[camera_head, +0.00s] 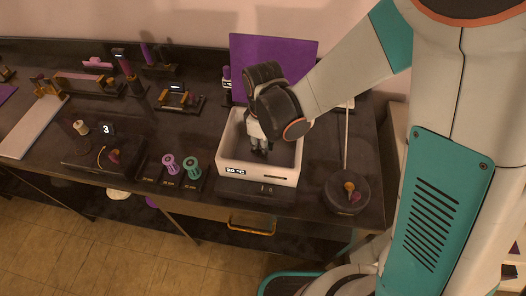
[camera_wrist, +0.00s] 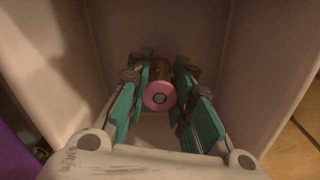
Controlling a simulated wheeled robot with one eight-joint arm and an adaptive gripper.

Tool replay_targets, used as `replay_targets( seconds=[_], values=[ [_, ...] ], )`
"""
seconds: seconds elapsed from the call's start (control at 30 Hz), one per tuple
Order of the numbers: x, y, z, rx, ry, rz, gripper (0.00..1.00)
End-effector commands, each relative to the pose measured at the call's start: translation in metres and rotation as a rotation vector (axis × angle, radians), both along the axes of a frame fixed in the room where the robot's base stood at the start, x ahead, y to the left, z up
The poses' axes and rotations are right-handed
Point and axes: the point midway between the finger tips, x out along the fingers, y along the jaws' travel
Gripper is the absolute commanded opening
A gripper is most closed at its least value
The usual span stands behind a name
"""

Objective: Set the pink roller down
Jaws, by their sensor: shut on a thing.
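My gripper (camera_head: 259,148) reaches down into an open white box with a small display (camera_head: 257,174) on its front. In the wrist view, its teal-padded fingers (camera_wrist: 161,78) are closed on the pink roller (camera_wrist: 160,97), whose round pink end faces the camera between them. The roller is inside the box walls (camera_wrist: 255,60). Whether it touches the box floor cannot be told. In the head view the roller is hidden by my gripper and the box.
A lilac spool (camera_head: 168,161) and a green spool (camera_head: 192,166) stand left of the box. A round dark stand with a thin rod (camera_head: 346,193) is on its right. A purple panel (camera_head: 270,52) rises behind the box. Racks with spools fill the back left.

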Motion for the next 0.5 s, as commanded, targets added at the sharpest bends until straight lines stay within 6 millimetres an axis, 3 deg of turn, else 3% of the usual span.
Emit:
replay_targets(
  seconds=[0.03, 0.1, 0.5],
  values=[
    [0.0003, 0.0002, -0.0121, 0.000, 0.000, 0.000, 0.02],
    [0.0004, 0.0002, -0.0181, 0.000, 0.000, 0.000, 0.02],
    [0.0001, 0.0001, -0.0210, 0.000, 0.000, 0.000, 0.02]
  ],
)
